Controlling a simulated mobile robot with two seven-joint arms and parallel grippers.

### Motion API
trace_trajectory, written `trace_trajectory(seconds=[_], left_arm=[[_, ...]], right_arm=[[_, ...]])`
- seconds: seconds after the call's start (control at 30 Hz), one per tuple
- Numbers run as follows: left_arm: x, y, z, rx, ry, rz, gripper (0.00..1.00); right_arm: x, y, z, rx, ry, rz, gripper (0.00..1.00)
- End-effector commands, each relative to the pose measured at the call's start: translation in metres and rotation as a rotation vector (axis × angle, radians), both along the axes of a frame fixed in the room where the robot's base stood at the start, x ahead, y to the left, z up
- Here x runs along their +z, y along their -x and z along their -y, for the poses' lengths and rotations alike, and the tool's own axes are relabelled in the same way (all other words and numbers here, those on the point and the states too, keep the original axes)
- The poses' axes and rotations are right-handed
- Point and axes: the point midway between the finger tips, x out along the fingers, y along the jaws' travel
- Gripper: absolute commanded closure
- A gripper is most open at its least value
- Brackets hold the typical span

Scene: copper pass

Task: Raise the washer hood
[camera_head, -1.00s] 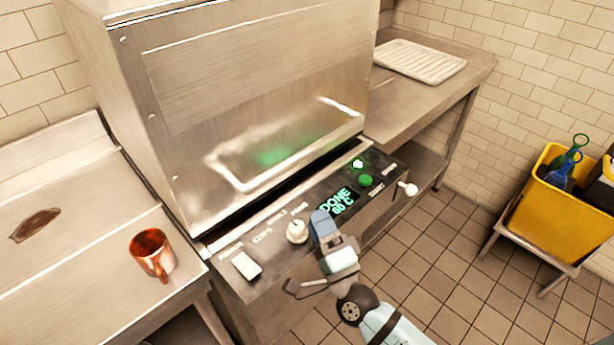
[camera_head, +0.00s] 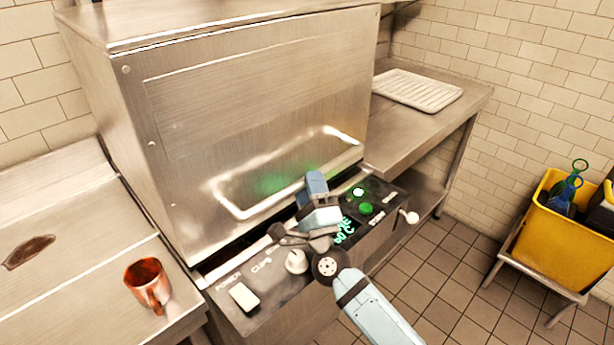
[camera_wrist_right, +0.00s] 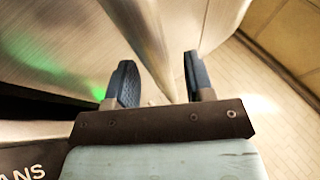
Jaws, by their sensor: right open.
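The washer hood (camera_head: 250,110) is a large brushed-steel box with its front down over the machine, just behind the control panel (camera_head: 262,282). A bright rounded outline shows low on its front; I cannot tell if it is a handle or a reflection. My right gripper (camera_head: 316,185) is in front of the hood's lower front, above the panel, and hides part of both. In the right wrist view its two blue fingers (camera_wrist_right: 157,82) are apart, with a steel strip of the hood (camera_wrist_right: 145,35) showing beyond and between them. Contact is unclear. My left gripper is not in view.
A copper mug (camera_head: 148,287) stands on the left steel counter (camera_head: 75,290), near a brown stain. A white ribbed rack (camera_head: 418,90) lies on the right counter. A yellow bin (camera_head: 555,235) stands at the right. A white knob (camera_head: 297,261) sits below the gripper.

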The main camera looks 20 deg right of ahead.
Motion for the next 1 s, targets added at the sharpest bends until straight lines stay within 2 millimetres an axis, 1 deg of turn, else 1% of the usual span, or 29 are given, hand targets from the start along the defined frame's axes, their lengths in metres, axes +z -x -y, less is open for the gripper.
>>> trace_trajectory(seconds=[0.03, 0.2, 0.47, 0.57, 0.6, 0.67, 0.7, 0.87, 1.0], left_arm=[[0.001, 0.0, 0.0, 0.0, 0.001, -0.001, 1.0], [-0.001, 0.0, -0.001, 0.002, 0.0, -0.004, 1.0], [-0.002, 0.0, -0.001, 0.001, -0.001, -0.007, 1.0], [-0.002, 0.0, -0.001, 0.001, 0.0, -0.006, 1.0], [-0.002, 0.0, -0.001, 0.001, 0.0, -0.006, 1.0], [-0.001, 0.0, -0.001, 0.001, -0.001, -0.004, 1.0], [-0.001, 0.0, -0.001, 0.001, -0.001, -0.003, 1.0], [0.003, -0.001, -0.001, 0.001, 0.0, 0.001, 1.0], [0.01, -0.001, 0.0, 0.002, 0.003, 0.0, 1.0]], right_arm=[[0.004, -0.005, 0.0, 0.0, -0.001, 0.002, 0.52], [0.008, -0.013, 0.0, 0.001, 0.001, 0.0, 0.52], [0.008, -0.014, 0.001, 0.0, 0.001, 0.0, 0.52], [0.008, -0.014, 0.001, 0.001, 0.001, 0.0, 0.72], [0.008, -0.014, 0.001, 0.001, 0.001, 0.0, 0.81], [0.008, -0.014, 0.001, 0.001, 0.001, 0.0, 0.95], [0.008, -0.014, 0.001, 0.001, 0.001, 0.0, 1.0], [0.009, -0.014, 0.001, 0.001, 0.001, 0.0, 1.0], [0.019, -0.017, 0.001, 0.0, 0.0, 0.001, 1.0]])
